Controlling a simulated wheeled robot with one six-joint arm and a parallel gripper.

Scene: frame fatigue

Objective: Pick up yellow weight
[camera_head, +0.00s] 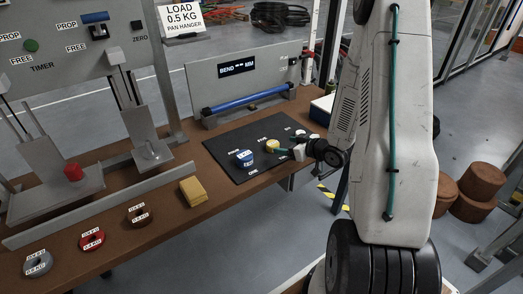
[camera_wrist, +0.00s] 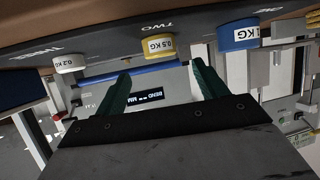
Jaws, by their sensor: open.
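The yellow weight (camera_head: 272,146), labelled 0.5 KG in the wrist view (camera_wrist: 160,47), stands on the black mat (camera_head: 225,146) between a blue and a white weight. My gripper (camera_head: 284,150) is just to its right in the head view, low over the mat. In the wrist view my gripper's two green fingers (camera_wrist: 161,72) are apart with nothing between them. The yellow weight shows beyond the fingertips, roughly centred between them. I cannot tell the exact gap to it.
A blue 1 KG weight (camera_head: 244,158) stands close to the left, and a white 0.2 KG weight (camera_wrist: 70,63) on the other side. A panel with a blue roller (camera_head: 248,99) stands behind the mat. A yellow block (camera_head: 193,191) and ring weights lie further left on the brown bench.

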